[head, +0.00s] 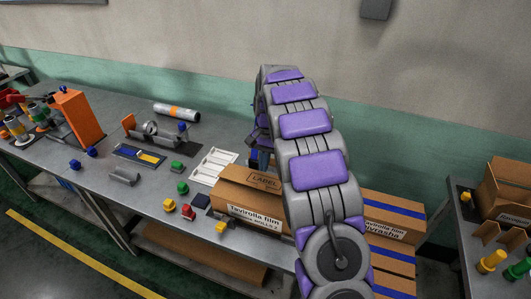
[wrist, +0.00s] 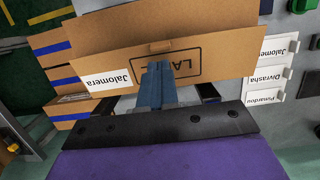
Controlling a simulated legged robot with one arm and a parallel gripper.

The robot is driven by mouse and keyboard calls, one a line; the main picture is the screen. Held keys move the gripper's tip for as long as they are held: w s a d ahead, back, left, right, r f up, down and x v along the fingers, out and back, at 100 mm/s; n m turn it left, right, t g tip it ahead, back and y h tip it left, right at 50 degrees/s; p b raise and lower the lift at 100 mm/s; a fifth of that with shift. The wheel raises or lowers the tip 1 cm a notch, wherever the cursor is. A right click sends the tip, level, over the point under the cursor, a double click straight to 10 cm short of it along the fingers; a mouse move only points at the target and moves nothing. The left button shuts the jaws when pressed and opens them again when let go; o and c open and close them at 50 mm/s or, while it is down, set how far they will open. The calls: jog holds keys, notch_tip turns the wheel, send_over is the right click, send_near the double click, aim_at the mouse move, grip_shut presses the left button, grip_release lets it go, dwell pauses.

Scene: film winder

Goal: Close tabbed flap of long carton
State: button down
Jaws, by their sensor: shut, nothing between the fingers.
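The long brown carton (head: 248,212) lies on the grey bench, left of my arm, with a white film label on its side. Its panel printed "LABEL" (head: 264,181) faces up in the head view. In the wrist view the carton (wrist: 215,62) spans the upper part, with the print upside down. A small tab (wrist: 160,46) shows at the seam between this panel and a plain brown panel (wrist: 165,22) beyond it. I cannot tell how far the flap stands open. My gripper (wrist: 158,68) is shut and empty, its blue fingertips over the printed panel; contact is unclear.
White label cards (head: 212,166) lie behind the carton. Coloured knobs (head: 188,212) lie to its left. Boxes with blue stripes (head: 393,215) stand right of my arm. Another table with an open carton (head: 508,190) is at the far right.

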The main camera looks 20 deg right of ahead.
aim_at(261, 187)
jog(key=f, duration=0.3)
jog(key=f+b, duration=0.1)
jog(key=shift+s+a+f, duration=0.35)
jog(key=shift+s+a, duration=0.05)
jog(key=shift+s+a+f+t+h, duration=0.35)
jog(key=shift+a+f+t+h, duration=0.05)
jog(key=shift+s+a+f+t+h+p, duration=0.15)
jog(key=shift+s+f+t+h+p, duration=0.05)
jog(key=shift+f+t+h+p, duration=0.25)
jog(key=shift+r, duration=0.1)
jog(key=shift+w+r+p, duration=0.1)
jog(key=shift+r+p, duration=0.4)
jog(key=shift+r, duration=0.4)
notch_tip(261, 187, up, 17)
jog(key=p, duration=0.3)
jog(key=shift+f, duration=0.15)
